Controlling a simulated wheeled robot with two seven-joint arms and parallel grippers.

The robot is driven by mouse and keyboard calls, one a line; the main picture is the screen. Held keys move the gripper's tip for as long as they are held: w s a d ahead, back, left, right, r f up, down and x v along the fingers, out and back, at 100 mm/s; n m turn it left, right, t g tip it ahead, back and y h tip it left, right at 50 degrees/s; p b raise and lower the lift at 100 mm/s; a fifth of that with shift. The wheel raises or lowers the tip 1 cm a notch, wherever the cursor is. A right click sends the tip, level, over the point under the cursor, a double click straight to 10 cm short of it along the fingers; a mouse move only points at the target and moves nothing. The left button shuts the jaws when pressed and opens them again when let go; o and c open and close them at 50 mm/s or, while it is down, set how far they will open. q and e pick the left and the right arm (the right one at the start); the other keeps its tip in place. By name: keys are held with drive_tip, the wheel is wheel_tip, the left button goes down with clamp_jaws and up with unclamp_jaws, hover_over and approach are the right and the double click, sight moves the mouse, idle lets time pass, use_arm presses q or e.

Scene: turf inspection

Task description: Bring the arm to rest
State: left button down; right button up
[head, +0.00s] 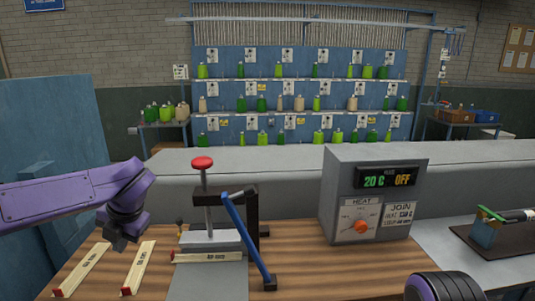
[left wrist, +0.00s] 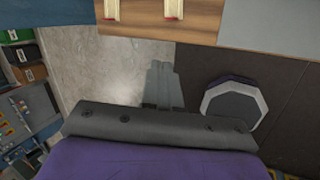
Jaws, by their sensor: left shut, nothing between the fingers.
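My left arm comes in from the left, purple with a dark wrist. My left gripper (head: 118,244) points down over the left part of the wooden bench, near two pale labelled strips (head: 82,269) and (head: 139,267). Its fingers are together and hold nothing. In the left wrist view the closed grey fingers (left wrist: 163,84) show above a grey floor, with the bench edge beyond. My right gripper is not in view; a dark and purple round part at the lower right of the head view looks like my own arm.
A press with a red knob (head: 202,163) and blue lever (head: 248,238) stands right of the gripper, a strip (head: 207,257) at its base. A grey heater box (head: 345,190) reads 20 C and OFF. A blue panel (head: 45,130) stands left. Bottle shelves (head: 300,84) line the back.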

use_arm(q)
drive_tip(key=s+f+m+t+y+b, duration=0.2)
drive_tip(key=s+f+m, duration=0.35)
drive_tip(key=f, duration=1.05)
drive_tip(key=s+f+m+t+y+b, duration=0.25)
drive_tip(key=f+m, duration=0.65)
drive_tip(key=f, duration=0.7)
drive_tip(key=s+d+f+m+g+h+b, duration=0.1)
drive_tip(key=s+f+m, duration=0.5)
drive_tip(key=s, duration=0.6)
drive_tip(key=s+d+f+m+g+h+b, duration=0.2)
drive_tip(key=s+f+m+h, duration=0.3)
drive_tip(key=s+f, duration=0.6)
drive_tip(key=shift+s+f+m+b, duration=0.15)
drive_tip(key=shift+s+m+b, duration=0.3)
drive_tip(key=shift+s+m, duration=0.8)
drive_tip(key=shift+d+r, duration=0.1)
drive_tip(key=shift+r, duration=0.15)
